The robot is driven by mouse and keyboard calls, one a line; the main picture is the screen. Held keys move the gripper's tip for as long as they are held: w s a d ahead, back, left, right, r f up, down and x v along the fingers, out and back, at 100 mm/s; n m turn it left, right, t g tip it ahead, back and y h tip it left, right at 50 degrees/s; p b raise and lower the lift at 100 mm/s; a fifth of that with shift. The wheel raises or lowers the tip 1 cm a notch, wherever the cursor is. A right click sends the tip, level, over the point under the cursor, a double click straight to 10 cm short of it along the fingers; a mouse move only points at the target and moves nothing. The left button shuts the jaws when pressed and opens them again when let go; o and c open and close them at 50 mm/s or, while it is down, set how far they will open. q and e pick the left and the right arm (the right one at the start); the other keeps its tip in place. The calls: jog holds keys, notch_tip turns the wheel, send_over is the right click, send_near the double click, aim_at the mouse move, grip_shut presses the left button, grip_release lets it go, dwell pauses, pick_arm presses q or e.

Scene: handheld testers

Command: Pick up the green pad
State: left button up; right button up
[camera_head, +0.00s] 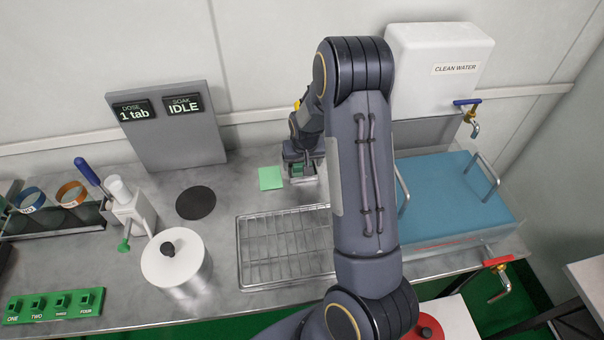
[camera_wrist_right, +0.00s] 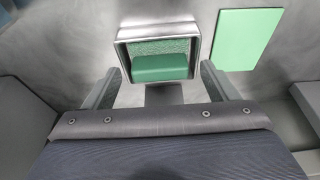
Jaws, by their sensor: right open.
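A green block (camera_wrist_right: 160,68) sits in an open metal holder (camera_wrist_right: 124,33), with a rougher green surface behind it. I cannot tell which green piece is the pad named. My right gripper (camera_wrist_right: 160,80) is open, its fingers apart on either side in front of the holder, with nothing between them. My left gripper is not in view.
A wire rack (camera_head: 284,248) stands in front of the holder, partly behind my right arm. A blue-topped basin (camera_head: 455,190) is right.

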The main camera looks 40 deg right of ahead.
jog(key=c, duration=1.1)
jog(key=shift+o, duration=0.2)
jog(key=shift+r, duration=0.1)
jog(key=shift+r, duration=0.6)
jog(key=shift+v, duration=1.15)
jog(key=s+a+r, duration=0.9)
jog(key=shift+s+a+r, duration=0.25)
jog(key=shift+s, duration=0.05)
